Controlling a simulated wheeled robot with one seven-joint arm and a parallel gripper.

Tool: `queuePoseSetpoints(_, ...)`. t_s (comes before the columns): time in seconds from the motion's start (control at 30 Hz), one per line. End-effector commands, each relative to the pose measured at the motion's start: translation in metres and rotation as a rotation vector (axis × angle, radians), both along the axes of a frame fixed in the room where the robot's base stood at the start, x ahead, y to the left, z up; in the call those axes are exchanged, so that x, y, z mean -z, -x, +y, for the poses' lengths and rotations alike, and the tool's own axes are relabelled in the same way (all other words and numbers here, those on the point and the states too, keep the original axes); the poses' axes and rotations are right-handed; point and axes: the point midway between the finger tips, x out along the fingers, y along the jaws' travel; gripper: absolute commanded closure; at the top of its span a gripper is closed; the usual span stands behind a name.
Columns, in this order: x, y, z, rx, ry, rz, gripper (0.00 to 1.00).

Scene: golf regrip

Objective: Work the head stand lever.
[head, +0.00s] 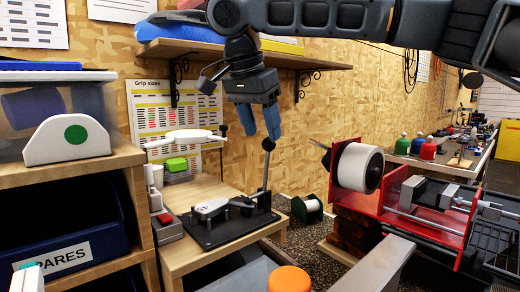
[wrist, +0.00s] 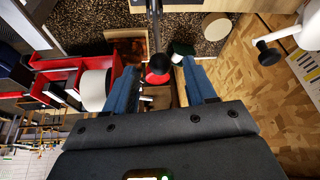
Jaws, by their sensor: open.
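The head stand (head: 230,222) has a black base plate with a grey clamp part and sits on a light wooden bench at centre left. Its lever (head: 265,172) rises steeply from the plate and ends in a dark ball knob (head: 268,144). My gripper (head: 258,122) hangs pointing down with blue fingers, open and empty, its tips just above the knob. In the wrist view the knob (wrist: 158,70) appears between the two open fingers (wrist: 160,86), apparently beyond the tips; I see no contact. Much of the stand is hidden in that view.
A red frame (head: 425,215) with a white roll (head: 358,167) stands to the right. A green-ended spool (head: 307,209) lies between it and the bench. A white arm-like fixture (head: 185,137) stands left of the lever. A wall shelf (head: 240,55) is behind my arm.

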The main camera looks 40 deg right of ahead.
Motion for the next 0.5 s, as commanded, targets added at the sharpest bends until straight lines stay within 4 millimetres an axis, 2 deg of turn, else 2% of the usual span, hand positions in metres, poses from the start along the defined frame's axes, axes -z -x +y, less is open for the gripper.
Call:
queuePoseSetpoints(0.3,0.043,-0.004,-0.018,-0.001,-0.001,0.002,0.44)
queuePoseSetpoints(0.5,0.059,-0.005,-0.024,-0.001,-0.001,0.001,0.44)
